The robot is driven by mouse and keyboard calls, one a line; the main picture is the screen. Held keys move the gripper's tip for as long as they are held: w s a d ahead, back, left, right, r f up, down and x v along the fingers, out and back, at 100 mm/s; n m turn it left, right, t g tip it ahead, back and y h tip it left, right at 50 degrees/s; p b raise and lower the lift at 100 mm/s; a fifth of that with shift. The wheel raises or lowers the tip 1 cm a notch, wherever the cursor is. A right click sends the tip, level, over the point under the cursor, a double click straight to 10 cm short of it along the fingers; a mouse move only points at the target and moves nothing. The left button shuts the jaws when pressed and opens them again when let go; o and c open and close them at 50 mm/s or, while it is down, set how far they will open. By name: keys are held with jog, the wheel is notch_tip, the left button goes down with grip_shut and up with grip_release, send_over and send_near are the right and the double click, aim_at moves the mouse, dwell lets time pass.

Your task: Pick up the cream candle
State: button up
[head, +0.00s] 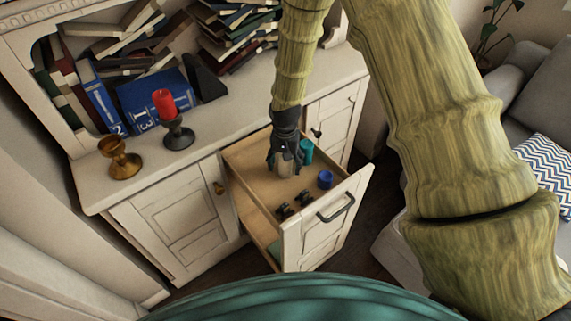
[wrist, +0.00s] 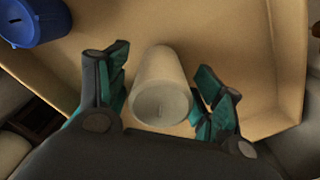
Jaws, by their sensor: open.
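The cream candle (wrist: 160,88) stands in the open drawer. In the wrist view it is a pale cylinder between the two fingers of my gripper (wrist: 162,100). The fingers are open, one on each side, with a small gap showing to the candle. In the head view my gripper (head: 287,158) reaches down into the drawer over the candle (head: 285,168), which is partly hidden by the fingers.
On the cabinet top stand a red candle (head: 164,103) in a dark holder, a brass holder (head: 122,160) and books.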

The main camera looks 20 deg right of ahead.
jog(key=shift+f, duration=0.25)
jog(key=shift+c, duration=0.4)
jog(key=c, duration=1.1)
jog(key=shift+r, duration=0.15)
